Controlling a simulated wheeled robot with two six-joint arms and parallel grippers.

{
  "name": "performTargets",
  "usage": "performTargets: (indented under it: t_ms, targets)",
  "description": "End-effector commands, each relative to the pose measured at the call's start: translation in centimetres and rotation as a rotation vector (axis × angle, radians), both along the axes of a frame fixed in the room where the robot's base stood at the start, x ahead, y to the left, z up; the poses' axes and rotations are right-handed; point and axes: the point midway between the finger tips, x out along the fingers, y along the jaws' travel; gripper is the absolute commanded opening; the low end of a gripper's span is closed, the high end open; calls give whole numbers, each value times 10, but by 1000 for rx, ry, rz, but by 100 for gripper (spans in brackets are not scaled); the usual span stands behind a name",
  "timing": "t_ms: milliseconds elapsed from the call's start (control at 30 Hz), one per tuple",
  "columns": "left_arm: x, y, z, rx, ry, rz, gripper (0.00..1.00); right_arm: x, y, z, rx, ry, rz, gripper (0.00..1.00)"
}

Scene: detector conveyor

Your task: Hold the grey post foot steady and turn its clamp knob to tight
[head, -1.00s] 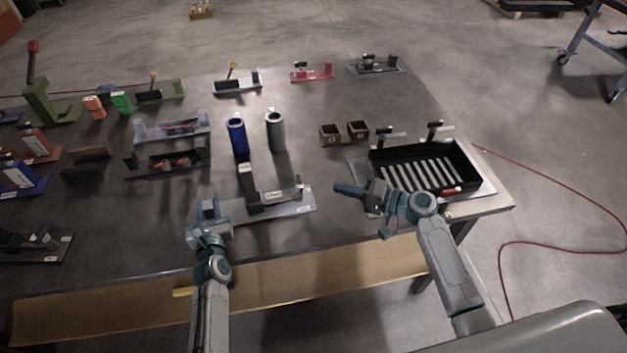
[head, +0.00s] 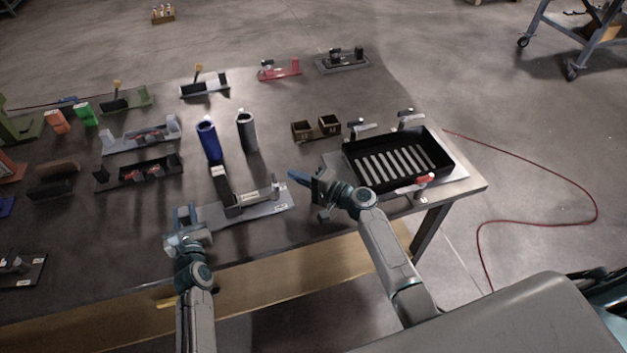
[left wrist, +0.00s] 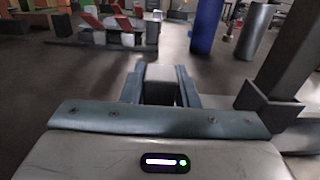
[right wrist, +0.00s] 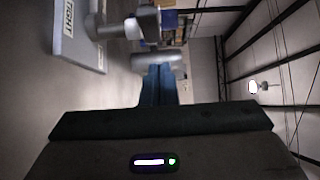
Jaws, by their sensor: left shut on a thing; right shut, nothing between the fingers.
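The grey post foot (head: 250,208) lies near the table's front edge, with a dark upright post (head: 225,192) on it. My left gripper (head: 184,216) is shut on the foot's left end; the left wrist view shows a grey block (left wrist: 160,84) between its fingers. The clamp knob (head: 274,187) is at the foot's right end. In the right wrist view the grey clamp parts (right wrist: 143,24) stand beside a label reading TIGHT (right wrist: 69,18). My right gripper (head: 294,175) is shut and empty, its tips close to the knob; contact is unclear.
A black slotted tray (head: 395,160) with a red-handled clamp stands to the right. Blue (head: 208,139) and grey (head: 247,132) cylinders stand behind the foot. Two small brown boxes (head: 316,128) sit behind my right gripper. Other fixtures fill the table's left side.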

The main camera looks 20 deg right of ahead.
Motion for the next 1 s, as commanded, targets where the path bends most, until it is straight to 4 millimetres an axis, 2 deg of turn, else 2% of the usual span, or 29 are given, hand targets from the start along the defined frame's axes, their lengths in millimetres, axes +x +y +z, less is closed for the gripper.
performTargets:
  t_ms: [100,233,600,733,1000]
  targets:
    - [0,0,0,0,0,0,0,0,16,0,2,1,1,0]
    - [0,0,0,0,0,0,0,0,24,0,1,1,0,0]
    - [0,0,0,-1,0,0,0,0,26,0,0,0,0,0]
    - [0,0,0,-1,0,0,0,3,34,-1,1,1,0,0]
    - [0,0,0,-1,1,0,0,2,34,-1,0,1,1,0]
